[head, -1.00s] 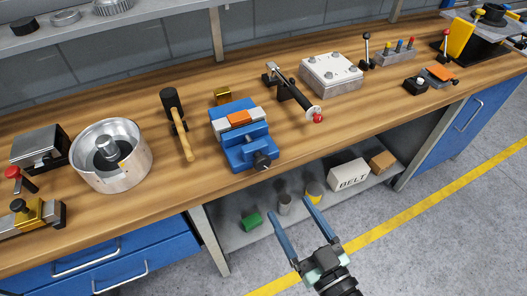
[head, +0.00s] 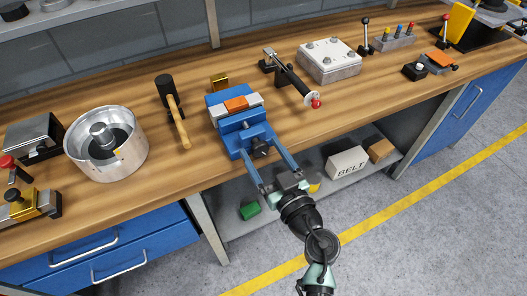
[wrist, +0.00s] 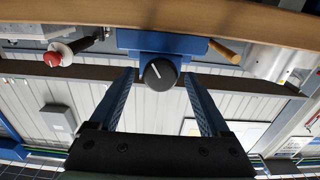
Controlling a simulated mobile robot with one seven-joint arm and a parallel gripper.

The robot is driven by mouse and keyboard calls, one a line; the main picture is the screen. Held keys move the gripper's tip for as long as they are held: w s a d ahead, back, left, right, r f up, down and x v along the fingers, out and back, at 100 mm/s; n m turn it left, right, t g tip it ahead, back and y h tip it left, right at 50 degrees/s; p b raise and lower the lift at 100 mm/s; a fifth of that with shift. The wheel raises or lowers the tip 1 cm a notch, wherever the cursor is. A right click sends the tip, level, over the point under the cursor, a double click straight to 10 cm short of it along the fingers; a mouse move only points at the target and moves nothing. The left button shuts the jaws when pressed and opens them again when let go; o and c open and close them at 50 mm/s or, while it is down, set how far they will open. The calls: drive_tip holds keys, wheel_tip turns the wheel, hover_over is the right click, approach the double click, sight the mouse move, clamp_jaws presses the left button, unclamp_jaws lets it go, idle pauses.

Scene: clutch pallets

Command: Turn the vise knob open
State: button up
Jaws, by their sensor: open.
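The blue vise (head: 234,116) sits at the front edge of the wooden bench, with an orange block (head: 237,104) between its grey jaws. Its black knob (head: 260,148) faces out over the bench edge. In the wrist view the round knob (wrist: 160,74) shows a white pointer line and lies ahead of my fingertips, between them. My gripper (head: 262,163) is open, with its two blue fingers either side of the knob in the head view. The wrist view shows my gripper (wrist: 160,85) empty. I cannot tell whether a finger touches the knob.
A mallet (head: 173,105) lies left of the vise, and a metal pot (head: 78,152) stands farther left. A toggle clamp with a red tip (head: 316,103) is to the right. Below, the shelf holds a BELT box (head: 347,162) and a green block (head: 250,210).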

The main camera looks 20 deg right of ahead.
clamp_jaws()
idle(0.3)
